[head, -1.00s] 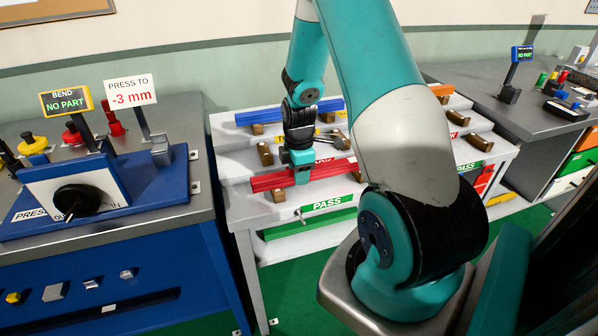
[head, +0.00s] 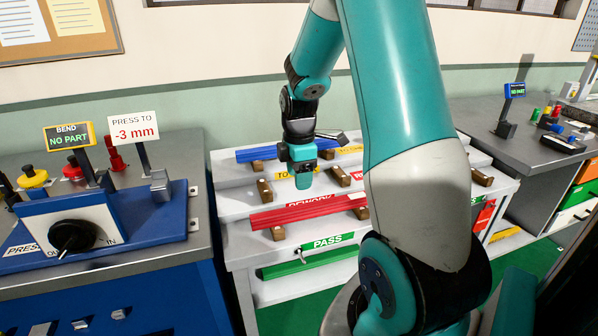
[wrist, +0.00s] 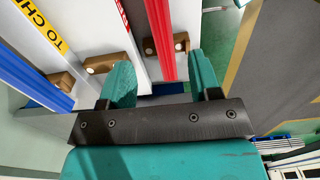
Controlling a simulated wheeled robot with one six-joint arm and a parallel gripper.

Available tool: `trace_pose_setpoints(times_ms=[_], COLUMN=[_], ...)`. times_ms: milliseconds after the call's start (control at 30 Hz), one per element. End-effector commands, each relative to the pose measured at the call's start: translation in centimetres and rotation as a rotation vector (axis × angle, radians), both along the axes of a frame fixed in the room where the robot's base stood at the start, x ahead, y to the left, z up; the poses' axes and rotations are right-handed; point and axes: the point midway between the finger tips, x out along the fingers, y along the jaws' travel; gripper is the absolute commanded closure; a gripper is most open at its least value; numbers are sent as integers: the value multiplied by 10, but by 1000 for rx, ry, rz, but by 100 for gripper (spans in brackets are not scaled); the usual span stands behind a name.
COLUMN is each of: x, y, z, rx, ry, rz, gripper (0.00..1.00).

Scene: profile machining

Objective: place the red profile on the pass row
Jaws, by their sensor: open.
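The red profile (head: 308,212) lies lengthwise on brown supports on the step with the green PASS label (head: 327,243), in front of the partly hidden red REWORK label. My gripper (head: 303,180) is above and behind the red profile, apart from it, with nothing in it. In the wrist view the gripper (wrist: 160,68) has its two teal fingers spread. The red profile (wrist: 159,38) shows beyond and between them, beside a brown support. My arm hides the right part of the rack in the head view.
A blue profile (head: 270,153) lies on the top step. A green profile (head: 308,263) lies below the PASS label. Empty brown supports (head: 265,190) stand on the middle step. The blue bending press (head: 100,215) is at left, a grey bench (head: 490,125) at right.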

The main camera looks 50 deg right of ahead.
Motion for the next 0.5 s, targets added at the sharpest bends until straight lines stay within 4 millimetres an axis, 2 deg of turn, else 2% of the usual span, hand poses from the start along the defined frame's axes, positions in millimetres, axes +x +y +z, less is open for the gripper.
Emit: trace_pose_setpoints(times_ms=[100, 233, 300, 367, 467, 500], x=[0, 0, 3, 5, 4, -1], y=[0, 2, 13, 37, 104, 137], z=[11, 15, 21, 30, 54, 65], rx=[-1, 0, 7, 22, 74, 104], ry=[-1, -1, -10, -27, -63, -74], rz=[0, -1, -8, -26, -81, -111], gripper=[43, 43, 43, 43, 43, 43])
